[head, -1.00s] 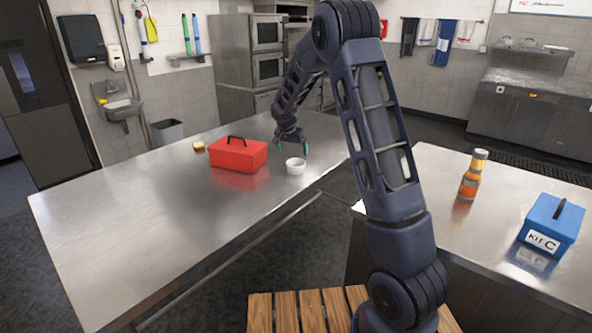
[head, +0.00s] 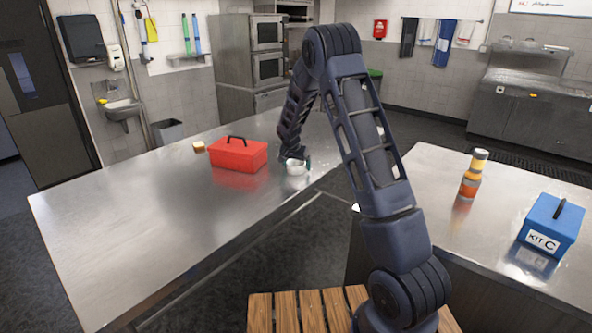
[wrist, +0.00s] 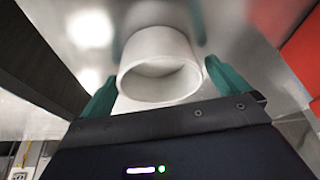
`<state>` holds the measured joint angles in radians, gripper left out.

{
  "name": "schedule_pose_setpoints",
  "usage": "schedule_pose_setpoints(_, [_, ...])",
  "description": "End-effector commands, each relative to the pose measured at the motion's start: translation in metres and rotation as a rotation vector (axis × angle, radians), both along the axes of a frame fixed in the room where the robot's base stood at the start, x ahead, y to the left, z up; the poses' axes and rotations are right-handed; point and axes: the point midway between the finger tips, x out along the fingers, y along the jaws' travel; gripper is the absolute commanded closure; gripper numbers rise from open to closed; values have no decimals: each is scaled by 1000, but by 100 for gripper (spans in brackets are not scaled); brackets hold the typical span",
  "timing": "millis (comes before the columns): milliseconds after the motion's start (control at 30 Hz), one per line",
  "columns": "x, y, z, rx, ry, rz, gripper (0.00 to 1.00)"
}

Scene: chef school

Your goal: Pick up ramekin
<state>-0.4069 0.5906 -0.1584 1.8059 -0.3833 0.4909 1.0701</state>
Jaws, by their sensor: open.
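The white ramekin (head: 295,168) sits upright on the steel table, just right of the red box. My gripper (head: 294,160) is down at the ramekin and partly covers it in the head view. In the wrist view the ramekin (wrist: 160,70) lies between the two green fingers of my gripper (wrist: 157,85). The fingers are open, one on each side of it. I cannot tell whether either finger touches it.
The red box (head: 238,156) with a black handle stands close left of the ramekin. A small tan block (head: 199,147) lies behind it. A bottle (head: 473,174) and a blue kit box (head: 552,225) stand on the right counter. The steel table's left part (head: 120,220) is clear.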

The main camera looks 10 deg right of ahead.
Motion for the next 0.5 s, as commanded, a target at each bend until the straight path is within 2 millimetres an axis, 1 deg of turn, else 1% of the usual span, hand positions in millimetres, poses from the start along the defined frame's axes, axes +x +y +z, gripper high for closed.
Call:
schedule_pose_setpoints(67, [1,-1,-3,0,0,0,0])
schedule_pose_setpoints(233, [1,0,-2,0,0,0,0])
schedule_pose_setpoints(367, [1,0,-2,0,0,0,26])
schedule_pose_setpoints(400, [1,0,-2,0,0,0,33])
schedule_pose_setpoints(500, [1,0,-2,0,-1,0,50])
